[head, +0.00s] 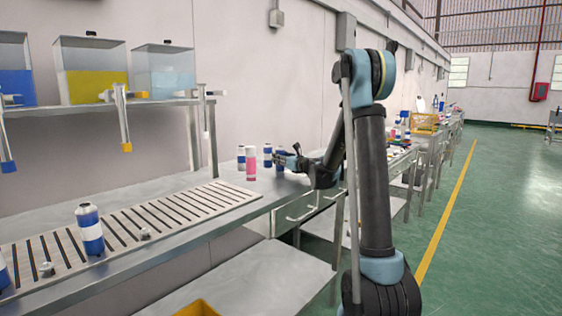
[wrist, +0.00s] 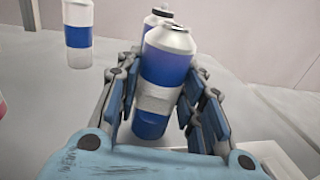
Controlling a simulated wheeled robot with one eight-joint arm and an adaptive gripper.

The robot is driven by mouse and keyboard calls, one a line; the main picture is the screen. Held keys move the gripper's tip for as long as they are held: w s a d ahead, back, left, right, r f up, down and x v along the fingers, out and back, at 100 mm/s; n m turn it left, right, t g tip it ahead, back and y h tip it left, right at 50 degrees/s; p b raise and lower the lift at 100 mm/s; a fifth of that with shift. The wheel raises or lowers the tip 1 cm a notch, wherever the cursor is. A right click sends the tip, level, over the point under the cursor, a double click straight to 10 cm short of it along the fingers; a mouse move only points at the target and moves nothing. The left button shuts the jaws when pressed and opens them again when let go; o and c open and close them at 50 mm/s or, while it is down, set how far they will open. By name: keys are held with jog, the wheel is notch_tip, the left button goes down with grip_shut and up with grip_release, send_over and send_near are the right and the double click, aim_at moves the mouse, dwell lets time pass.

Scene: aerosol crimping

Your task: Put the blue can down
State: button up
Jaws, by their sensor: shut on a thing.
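The blue can (wrist: 168,72), with a white band and a bare metal top, stands between the fingers of my gripper (wrist: 162,92) in the wrist view. The fingers are shut on its sides.
Just behind the held can is another can with a dark cap (wrist: 161,12). A white and blue can (wrist: 78,35) stands to the left. A pink can (head: 251,164) and a blue can (head: 241,158) stand nearby.

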jog(key=o, duration=1.1)
